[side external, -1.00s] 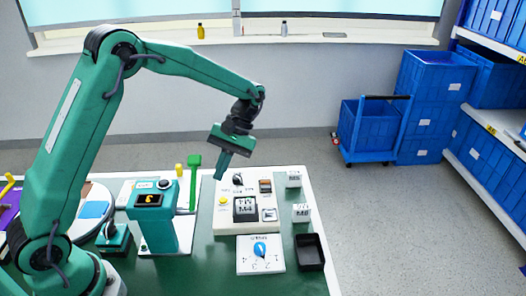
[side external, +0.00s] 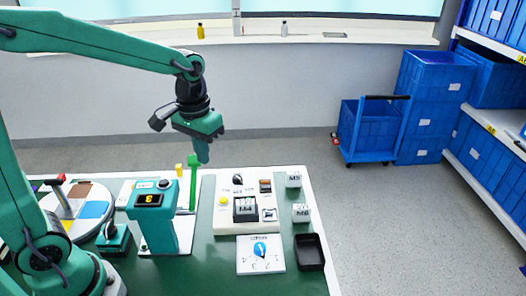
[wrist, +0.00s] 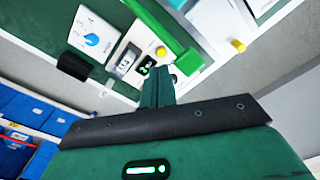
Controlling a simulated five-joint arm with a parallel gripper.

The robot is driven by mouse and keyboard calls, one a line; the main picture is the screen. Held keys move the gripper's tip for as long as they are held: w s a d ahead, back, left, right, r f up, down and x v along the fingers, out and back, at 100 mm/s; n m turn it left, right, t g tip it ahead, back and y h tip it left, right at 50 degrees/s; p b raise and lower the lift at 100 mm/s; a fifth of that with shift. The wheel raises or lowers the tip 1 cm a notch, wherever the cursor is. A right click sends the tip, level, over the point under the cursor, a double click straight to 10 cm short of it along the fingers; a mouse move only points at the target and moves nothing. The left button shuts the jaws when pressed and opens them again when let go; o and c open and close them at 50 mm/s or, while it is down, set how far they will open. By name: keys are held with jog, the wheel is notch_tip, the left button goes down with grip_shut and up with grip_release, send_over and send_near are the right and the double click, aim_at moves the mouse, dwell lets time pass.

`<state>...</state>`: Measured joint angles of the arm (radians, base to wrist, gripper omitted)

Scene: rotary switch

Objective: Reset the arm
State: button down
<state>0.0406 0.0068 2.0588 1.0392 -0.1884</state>
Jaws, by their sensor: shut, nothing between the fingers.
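My gripper (side external: 202,150) is shut and empty. It hangs in the air above the back part of the table, over the green lever (side external: 193,180). In the wrist view its closed fingers (wrist: 158,82) point toward the table. The rotary switch (side external: 260,250), a blue knob on a white plate, sits at the front of the table, well apart from my gripper. The blue knob also shows in the wrist view (wrist: 91,39).
A white panel (side external: 222,226) holds a yellow button and an M4 block. A black tray (side external: 310,252) and blocks marked M5 (side external: 293,179) and M6 (side external: 301,213) stand at right. A green post with a display (side external: 160,226) stands at left. Air above the table is open.

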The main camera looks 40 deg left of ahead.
jog(key=s+r+m+t, duration=0.1)
jog(key=s+r+t, duration=0.1)
jog(key=s, duration=0.4)
jog(key=s+a+r+t, duration=0.1)
jog(key=s+r+t, duration=0.2)
jog(key=s, duration=0.3)
jog(key=shift+s+a+r+m, duration=0.2)
jog(key=shift+s+r+m, duration=0.1)
jog(key=shift+s+m, duration=0.1)
